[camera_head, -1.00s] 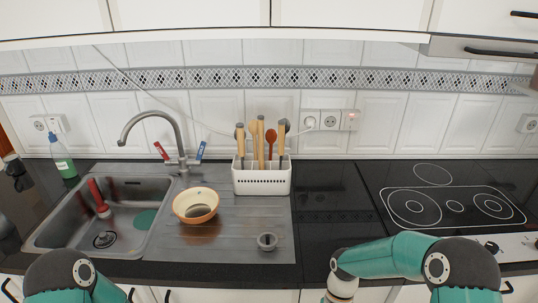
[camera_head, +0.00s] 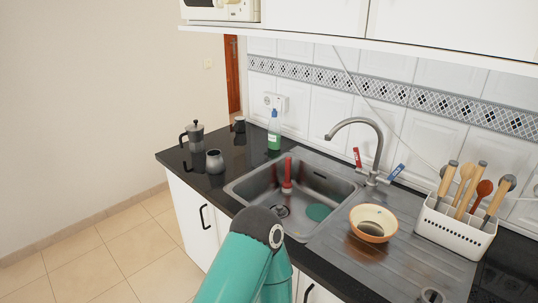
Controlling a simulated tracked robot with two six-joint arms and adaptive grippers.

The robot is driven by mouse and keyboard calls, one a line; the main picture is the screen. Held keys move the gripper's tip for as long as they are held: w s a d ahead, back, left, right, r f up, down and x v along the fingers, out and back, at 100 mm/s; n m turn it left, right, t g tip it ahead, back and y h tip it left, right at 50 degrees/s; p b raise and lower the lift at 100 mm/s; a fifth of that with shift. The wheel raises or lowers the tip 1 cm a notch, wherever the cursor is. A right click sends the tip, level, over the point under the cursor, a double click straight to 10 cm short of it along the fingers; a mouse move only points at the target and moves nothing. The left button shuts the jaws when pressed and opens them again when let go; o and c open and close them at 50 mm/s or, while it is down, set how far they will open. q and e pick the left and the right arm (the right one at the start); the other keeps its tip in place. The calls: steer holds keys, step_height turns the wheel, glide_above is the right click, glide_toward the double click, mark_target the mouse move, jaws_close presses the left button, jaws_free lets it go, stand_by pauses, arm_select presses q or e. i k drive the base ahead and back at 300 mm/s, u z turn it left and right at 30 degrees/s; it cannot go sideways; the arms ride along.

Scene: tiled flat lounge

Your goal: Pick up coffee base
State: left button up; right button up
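A small rounded metal pot (camera_head: 214,161), which looks like the coffee base, stands upright on the dark counter left of the sink. A metal coffee pot with a dark handle (camera_head: 194,135) stands just behind and left of it. A small metal cup-like piece (camera_head: 432,296), perhaps the coffee funnel, is cut by the bottom edge on the steel drainboard. My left arm shows at the bottom as a green link with a dark joint, in front of the counter. Neither gripper is in view.
A bowl (camera_head: 373,223) and a white utensil holder (camera_head: 454,229) stand on the drainboard (camera_head: 345,262). A green soap bottle (camera_head: 274,133) and a dark cup (camera_head: 239,124) stand near the wall. Tiled floor left of the counter is free.

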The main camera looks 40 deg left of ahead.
mark_target(214, 164)
steer(key=z, duration=1.25)
steer(key=i, duration=0.1)
steer(key=u, duration=3)
steer(key=k, duration=0.9)
steer(key=u, duration=0.15)
steer(key=i, duration=0.9)
steer(key=z, duration=0.1)
